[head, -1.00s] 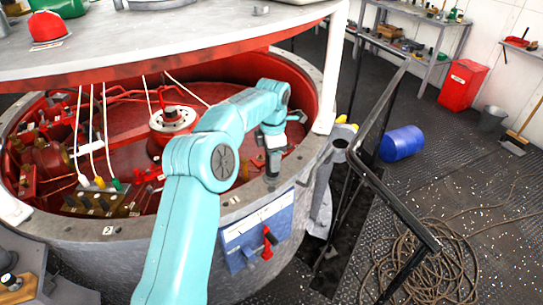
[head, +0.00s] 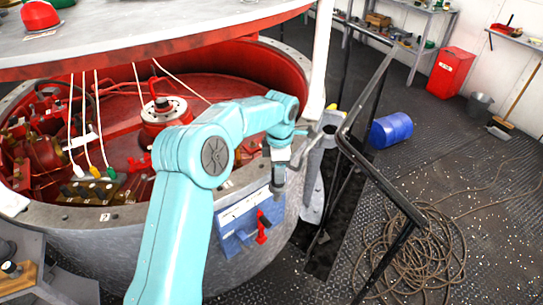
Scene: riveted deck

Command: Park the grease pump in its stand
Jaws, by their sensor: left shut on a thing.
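My left gripper (head: 279,180) points down just outside the rim of the big grey drum, above the right end of a blue panel. It is shut on a small dark grey piece, mostly hidden by the jaws; I cannot tell if this is the grease pump. The blue panel (head: 232,226) is fixed to the drum's outer wall and has a pale strip along its top. A red and black handled thing (head: 263,232) sits on the panel, below and left of the gripper and apart from it. I cannot make out a stand for certain. My right gripper is not in view.
The drum's rim (head: 150,208) surrounds red machinery and white hoses. A grey tabletop (head: 150,32) overhangs it. A black railing (head: 375,165) stands right of the gripper. Coiled rope (head: 410,255) and a blue barrel (head: 391,130) lie on the deck beyond.

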